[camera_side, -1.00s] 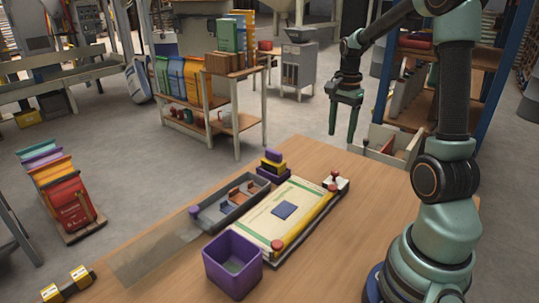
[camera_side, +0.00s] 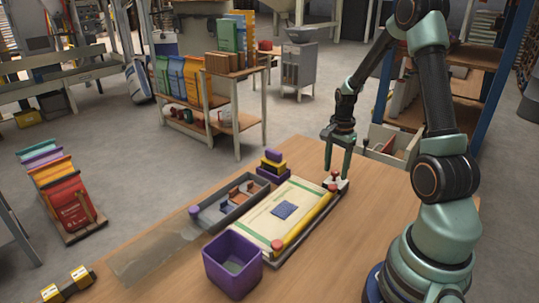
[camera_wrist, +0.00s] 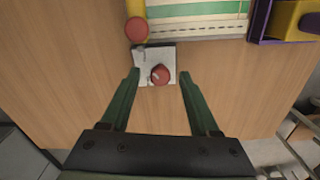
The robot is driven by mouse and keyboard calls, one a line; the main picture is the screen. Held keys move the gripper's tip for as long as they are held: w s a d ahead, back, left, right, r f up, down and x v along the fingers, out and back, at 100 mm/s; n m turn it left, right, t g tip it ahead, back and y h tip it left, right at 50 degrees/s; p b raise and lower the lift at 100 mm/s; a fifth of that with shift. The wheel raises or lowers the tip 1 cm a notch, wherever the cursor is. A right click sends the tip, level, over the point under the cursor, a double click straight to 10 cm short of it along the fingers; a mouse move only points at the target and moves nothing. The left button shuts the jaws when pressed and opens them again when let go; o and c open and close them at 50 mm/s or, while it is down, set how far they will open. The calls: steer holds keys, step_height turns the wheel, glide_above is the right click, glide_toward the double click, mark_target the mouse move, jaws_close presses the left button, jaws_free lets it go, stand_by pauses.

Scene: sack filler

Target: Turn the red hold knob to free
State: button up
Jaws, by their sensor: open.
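The red hold knob (camera_wrist: 160,74) sits on a small pale plate (camera_wrist: 141,66) at the far end of the board (camera_side: 282,212). In the side view the knob (camera_side: 335,175) is partly hidden by my gripper. My gripper (camera_side: 337,172) is open and points down at the knob from above. The gripper does not touch the knob in that view. Which way the knob is set cannot be told.
A second red knob (camera_wrist: 136,29) is beside the plate, at the end of the yellow bar (camera_side: 303,222).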

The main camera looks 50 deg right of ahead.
jaws_close()
steer(key=shift+n, duration=0.3)
steer(key=n, duration=0.4)
steer(key=shift+r, duration=0.1)
steer(key=n, duration=0.9)
steer(key=shift+n, duration=2.1)
